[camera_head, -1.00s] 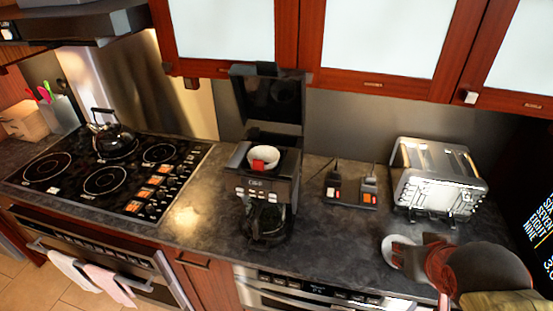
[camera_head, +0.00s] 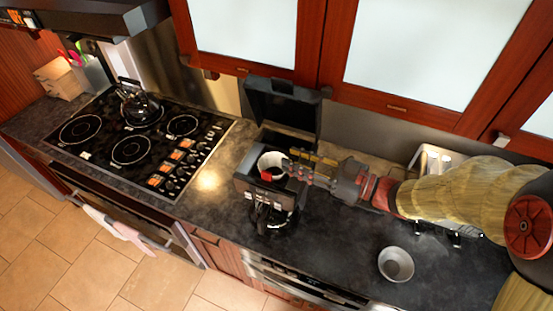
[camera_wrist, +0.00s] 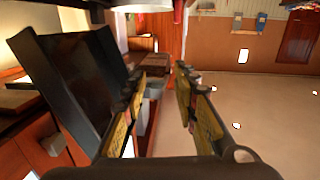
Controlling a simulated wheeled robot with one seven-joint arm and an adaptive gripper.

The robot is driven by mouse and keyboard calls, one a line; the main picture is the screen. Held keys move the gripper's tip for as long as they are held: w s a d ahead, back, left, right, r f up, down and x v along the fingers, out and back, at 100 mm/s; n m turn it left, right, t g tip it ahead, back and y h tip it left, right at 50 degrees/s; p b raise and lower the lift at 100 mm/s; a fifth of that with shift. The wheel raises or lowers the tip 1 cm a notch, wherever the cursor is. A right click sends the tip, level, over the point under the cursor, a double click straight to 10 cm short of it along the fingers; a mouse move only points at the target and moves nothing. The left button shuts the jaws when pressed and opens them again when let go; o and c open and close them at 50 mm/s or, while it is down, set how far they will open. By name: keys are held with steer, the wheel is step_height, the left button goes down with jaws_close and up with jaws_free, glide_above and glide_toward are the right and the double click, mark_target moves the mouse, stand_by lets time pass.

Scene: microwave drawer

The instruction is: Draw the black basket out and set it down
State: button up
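The black coffee maker (camera_head: 262,190) stands on the counter with its lid (camera_head: 283,108) raised. A white round cup or liner (camera_head: 269,160) with a red tab (camera_head: 266,178) sits in its open top. I cannot make out a separate black basket around it. My gripper (camera_head: 291,164) reaches in from the right, its fingertips at the cup's right side; I cannot tell if they touch it. In the wrist view the two fingers (camera_wrist: 159,85) are apart with nothing clear between them. A white edge (camera_wrist: 140,5) and a red piece (camera_wrist: 178,12) show at the top.
A grey bowl (camera_head: 396,263) sits on the counter at the right, with clear counter (camera_head: 335,235) to its left. A stovetop (camera_head: 135,150) with a kettle (camera_head: 137,104) is at left. Cabinets (camera_head: 405,60) hang above.

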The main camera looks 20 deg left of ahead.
steer(key=shift+s+a+n+g+y, duration=0.15)
steer(key=shift+s+g+y, duration=0.05)
steer(key=shift+s+g, duration=0.2)
steer(key=shift+s+a+n+g+y, duration=0.1)
steer(key=shift+s+n+g+y, duration=0.15)
steer(key=shift+s, duration=0.2)
glide_toward(272, 175)
steer(key=a, duration=0.4)
steer(key=shift+w+r, duration=0.1)
steer(key=shift+w, duration=0.1)
steer(key=shift+w+a+p, duration=0.15)
steer(key=shift+a+p, duration=0.05)
steer(key=shift+a, duration=1.7)
steer(key=shift+w+a+p, duration=0.15)
steer(key=shift+a+p, duration=0.05)
steer(key=shift+a, duration=1.7)
steer(key=shift+c, duration=0.6)
jaws_close()
